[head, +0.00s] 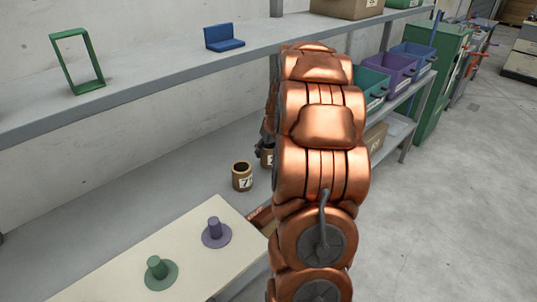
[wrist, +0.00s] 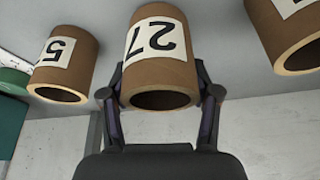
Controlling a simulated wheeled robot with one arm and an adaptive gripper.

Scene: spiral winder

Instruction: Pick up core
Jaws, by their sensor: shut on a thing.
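The brown hollow core labelled 27 (wrist: 160,45) is between the two fingers of my gripper (wrist: 160,93) in the wrist view, which looks upside down. The fingers press on it from both sides near its open end, and it looks upright. In the head view my copper-coloured arm hides most of my gripper. A partly hidden core (head: 267,157) shows at the arm's left edge beside dark finger parts. I cannot tell whether the held core is clear of the surface.
Another core (head: 242,177) stands just left. Wrist view neighbours are a core labelled 5 (wrist: 65,65) and a cut-off core (wrist: 285,35). A pale board (head: 180,265) bears a green peg (head: 157,272) and a purple peg (head: 214,234). A grey shelf (head: 150,85) runs above.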

